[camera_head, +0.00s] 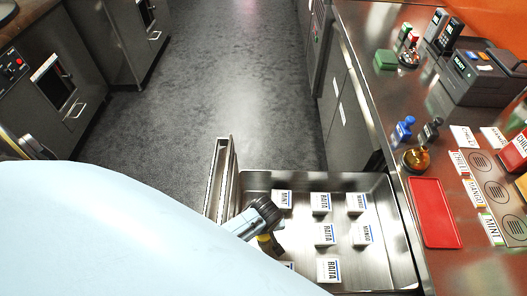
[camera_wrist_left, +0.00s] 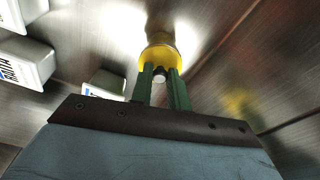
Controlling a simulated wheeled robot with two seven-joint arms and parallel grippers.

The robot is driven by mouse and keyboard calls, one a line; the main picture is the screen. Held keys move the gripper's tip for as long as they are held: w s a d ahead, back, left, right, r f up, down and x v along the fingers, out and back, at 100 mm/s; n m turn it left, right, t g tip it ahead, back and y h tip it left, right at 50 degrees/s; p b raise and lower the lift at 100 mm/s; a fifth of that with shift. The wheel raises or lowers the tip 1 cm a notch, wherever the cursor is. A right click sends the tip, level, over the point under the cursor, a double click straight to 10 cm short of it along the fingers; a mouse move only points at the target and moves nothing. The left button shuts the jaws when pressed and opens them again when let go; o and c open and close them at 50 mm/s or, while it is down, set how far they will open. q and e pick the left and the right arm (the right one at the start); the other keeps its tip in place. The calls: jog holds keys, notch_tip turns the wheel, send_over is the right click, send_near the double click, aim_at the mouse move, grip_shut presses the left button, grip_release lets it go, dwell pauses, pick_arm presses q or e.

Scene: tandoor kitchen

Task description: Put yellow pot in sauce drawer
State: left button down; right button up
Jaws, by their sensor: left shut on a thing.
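The yellow pot (camera_wrist_left: 160,55) is between the green fingers of my left gripper (camera_wrist_left: 160,88) in the left wrist view, and the gripper is shut on it. In the head view the left gripper (camera_head: 266,236) is down inside the open sauce drawer (camera_head: 397,240), near its left side. Only a bit of yellow shows under the gripper there. The pot is close to the drawer's metal floor; I cannot tell whether it touches. My right gripper is not in view.
Several white labelled boxes, such as a RAITA box (camera_head: 328,270) and a MINT box (camera_head: 282,199), stand in the drawer. A red tray (camera_head: 435,212) lies on the counter at right. Grey floor (camera_head: 215,90) is clear beyond the drawer.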

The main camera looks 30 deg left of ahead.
pick_arm(q)
jog(key=c, duration=0.8)
grip_release()
jog(key=shift+r, duration=0.1)
notch_tip(320, 180, up, 7)
jog(key=p, duration=0.8)
dwell(0.3)
grip_shut()
dwell(1.2)
